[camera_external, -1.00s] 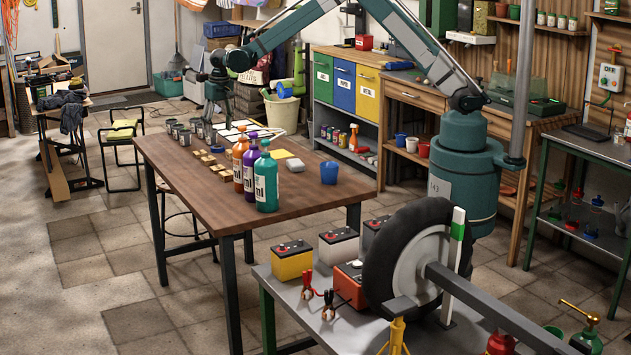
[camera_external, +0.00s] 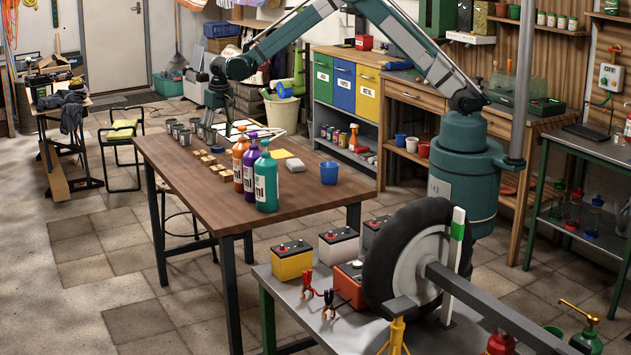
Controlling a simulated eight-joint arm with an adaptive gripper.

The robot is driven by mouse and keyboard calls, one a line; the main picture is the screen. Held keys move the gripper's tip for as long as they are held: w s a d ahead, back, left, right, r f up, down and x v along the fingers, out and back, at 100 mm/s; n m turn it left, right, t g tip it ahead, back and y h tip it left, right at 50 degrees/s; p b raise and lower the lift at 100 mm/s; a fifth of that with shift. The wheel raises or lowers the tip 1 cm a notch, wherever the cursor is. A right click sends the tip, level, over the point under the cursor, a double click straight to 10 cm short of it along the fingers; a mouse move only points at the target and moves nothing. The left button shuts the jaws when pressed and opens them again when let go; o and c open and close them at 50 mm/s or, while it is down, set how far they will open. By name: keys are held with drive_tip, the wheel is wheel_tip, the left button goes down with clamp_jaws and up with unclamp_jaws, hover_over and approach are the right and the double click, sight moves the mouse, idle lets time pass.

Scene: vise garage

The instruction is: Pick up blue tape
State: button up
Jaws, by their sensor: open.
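I cannot make out a roll of blue tape for certain on the wooden table (camera_external: 190,178). My gripper (camera_external: 217,132) is over the far end of this table, beside a row of small cans (camera_external: 184,133). It is open, though its fingers are small and dark here, and I see nothing held in it. A round blue thing with a pale middle (camera_external: 285,89) shows at the cream bin behind the table; I cannot tell what it is.
Orange (camera_external: 239,163), purple (camera_external: 250,166) and green (camera_external: 266,180) bottles stand mid-table. Small wooden blocks (camera_external: 217,168) lie left of them. A blue cup (camera_external: 329,172) stands near the right edge. Pale flat pieces (camera_external: 262,131) lie at the back. The table's front left is clear.

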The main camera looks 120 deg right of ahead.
sight(218, 149)
drive_tip(key=shift+w+d+f, duration=0.1)
drive_tip(key=shift+d+f, duration=0.1)
drive_tip(key=shift+f, duration=0.95)
drive_tip(key=shift+d+f, duration=0.15)
drive_tip(key=shift+f, duration=0.95)
drive_tip(key=c, duration=0.9)
